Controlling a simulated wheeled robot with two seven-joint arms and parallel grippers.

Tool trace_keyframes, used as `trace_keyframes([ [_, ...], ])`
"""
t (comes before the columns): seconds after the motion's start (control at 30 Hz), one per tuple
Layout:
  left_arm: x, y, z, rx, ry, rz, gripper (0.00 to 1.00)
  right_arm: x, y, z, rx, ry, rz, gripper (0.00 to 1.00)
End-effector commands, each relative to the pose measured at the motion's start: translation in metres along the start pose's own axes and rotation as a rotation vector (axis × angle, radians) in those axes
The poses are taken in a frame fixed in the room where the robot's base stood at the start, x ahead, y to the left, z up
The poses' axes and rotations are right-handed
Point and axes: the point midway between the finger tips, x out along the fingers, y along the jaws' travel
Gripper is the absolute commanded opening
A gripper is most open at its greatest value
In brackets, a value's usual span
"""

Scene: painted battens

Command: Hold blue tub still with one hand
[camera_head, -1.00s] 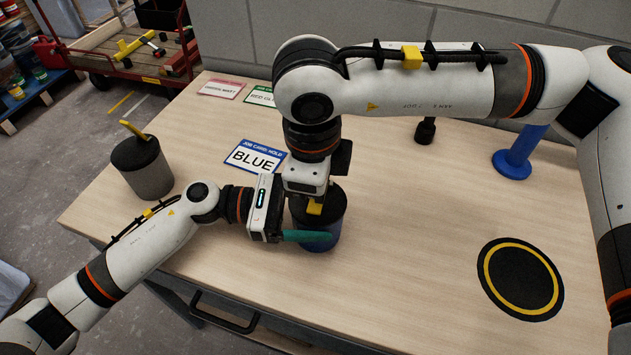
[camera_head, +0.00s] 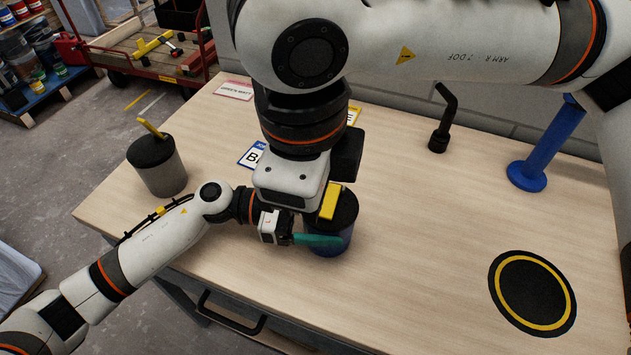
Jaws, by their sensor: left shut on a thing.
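The blue tub (camera_head: 344,238) stands upright on the bench, with a dark upper part. A yellow bar (camera_head: 329,201) shows above its top, in front of my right wrist; I cannot tell whether it touches the tub. My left gripper (camera_head: 318,240) is at the tub's left and front side, shut on it, with a teal finger across its front. The other left finger is hidden. My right gripper (camera_head: 305,205) is above the tub's left side; its fingers are hidden, so its grip cannot be seen.
A grey tub (camera_head: 162,172) with a dark lid and yellow stick stands at the left. Job cards (camera_head: 234,90) lie at the back, partly covered by my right arm. A blue post (camera_head: 540,150) and black stand (camera_head: 440,130) stand behind a black-yellow disc (camera_head: 532,293). The right-centre bench is clear.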

Motion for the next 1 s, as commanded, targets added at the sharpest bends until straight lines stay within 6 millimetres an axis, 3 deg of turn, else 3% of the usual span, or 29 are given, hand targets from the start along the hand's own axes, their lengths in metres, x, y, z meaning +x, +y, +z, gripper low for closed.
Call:
trace_keyframes([
  [0.27,0.000,0.000,0.001,0.000,-0.002,0.001,0.43,0.000,0.000,0.000,-0.001,0.000,0.000,0.00],
  [0.3,0.000,0.000,0.001,0.000,-0.002,0.001,0.86,0.000,0.000,0.000,-0.001,0.000,0.000,0.00],
  [0.4,0.000,0.000,0.001,0.000,-0.002,0.001,1.00,0.000,0.000,0.000,-0.001,0.000,0.000,0.00],
  [0.73,-0.008,0.000,0.001,-0.002,-0.003,-0.001,1.00,0.000,0.000,0.000,0.000,0.000,0.000,0.00],
  [1.0,-0.061,-0.001,0.002,-0.003,-0.005,-0.004,1.00,0.000,0.000,0.000,-0.001,0.000,0.000,0.00],
])
